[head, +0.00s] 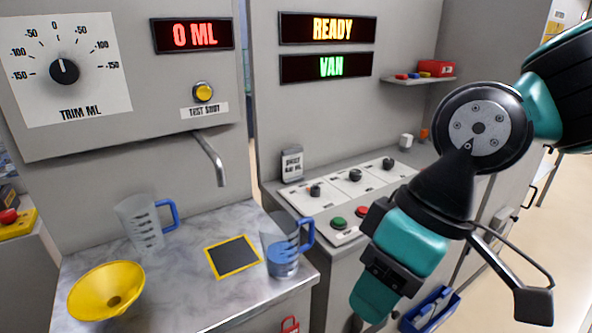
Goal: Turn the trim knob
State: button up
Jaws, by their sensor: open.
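The trim knob (64,71) is a round black knob on a white dial plate (100,88) marked TRIM ML, on the grey panel at the upper left of the head view. Its pale pointer mark appears to point up, close to the 0 of the scale. My gripper (455,262) is at the right of the view, far from the knob and touching nothing that I can see. One finger with a black tip reaches to the lower right. The other finger is hard to make out. The jaws are open and empty.
A spout (210,158) juts out below the yellow TEST SHOT button (203,92). A marble counter (195,230) holds a yellow funnel (106,290), an empty jug (140,224) and a jug with blue liquid (283,262). Displays read 0 ML, READY and VAN. Space before the dial is clear.

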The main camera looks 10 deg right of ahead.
aim_at(64, 72)
jog(key=u, duration=0.55)
jog(key=k, duration=0.65)
jog(key=u, duration=0.9)
jog(key=i, duration=1.5)
jog(key=z, duration=0.85)
